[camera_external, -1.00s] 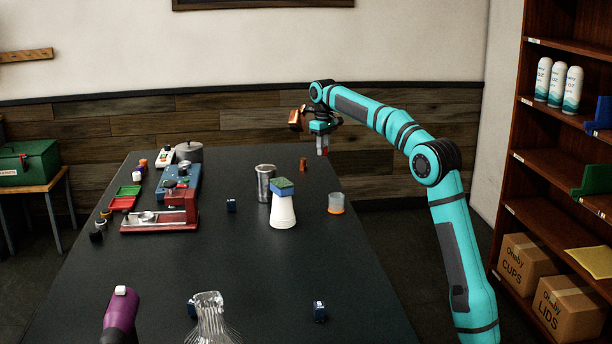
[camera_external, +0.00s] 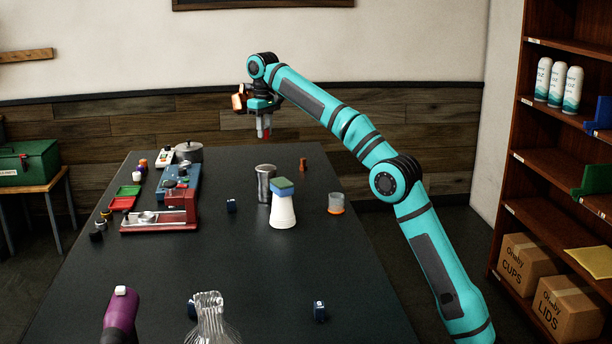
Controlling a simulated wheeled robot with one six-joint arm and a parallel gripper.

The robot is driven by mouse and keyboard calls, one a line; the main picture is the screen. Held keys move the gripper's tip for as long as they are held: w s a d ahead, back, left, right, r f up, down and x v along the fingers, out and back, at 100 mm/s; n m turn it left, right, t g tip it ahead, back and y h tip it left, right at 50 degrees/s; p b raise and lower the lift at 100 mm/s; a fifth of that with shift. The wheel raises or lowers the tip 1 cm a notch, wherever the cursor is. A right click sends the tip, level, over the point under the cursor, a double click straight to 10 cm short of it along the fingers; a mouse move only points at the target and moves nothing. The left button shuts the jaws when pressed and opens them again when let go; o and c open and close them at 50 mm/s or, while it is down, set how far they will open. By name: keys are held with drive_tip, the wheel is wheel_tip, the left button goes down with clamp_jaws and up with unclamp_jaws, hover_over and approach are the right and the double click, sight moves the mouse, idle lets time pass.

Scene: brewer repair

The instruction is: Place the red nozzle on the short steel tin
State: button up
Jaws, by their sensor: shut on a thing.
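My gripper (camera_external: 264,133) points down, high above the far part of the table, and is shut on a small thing. Red shows at the fingertips, so this looks like the red nozzle (camera_external: 267,131), mostly hidden by the fingers. A short, wide, grey steel tin (camera_external: 189,152) with a lid-like top stands at the table's far left. My gripper is up and to the right of it in the picture, well apart from it.
A tall steel cup (camera_external: 265,184), a white bottle-shaped thing (camera_external: 283,211) topped by a blue and green block, and a clear cup with an orange base (camera_external: 336,204) stand mid-table. A small orange-brown cylinder (camera_external: 303,164) stands behind. Red (camera_external: 160,222) and blue (camera_external: 180,185) devices stand left.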

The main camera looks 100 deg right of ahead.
sight(265, 167)
drive_tip(key=shift+a+f, duration=0.1)
drive_tip(key=shift+f, duration=4.75)
drive_tip(key=shift+f, duration=0.1)
drive_tip(key=o, duration=1)
wheel_tip(265, 167, up, 8)
drive_tip(key=shift+f, duration=0.25)
drive_tip(key=shift+r, duration=0.1)
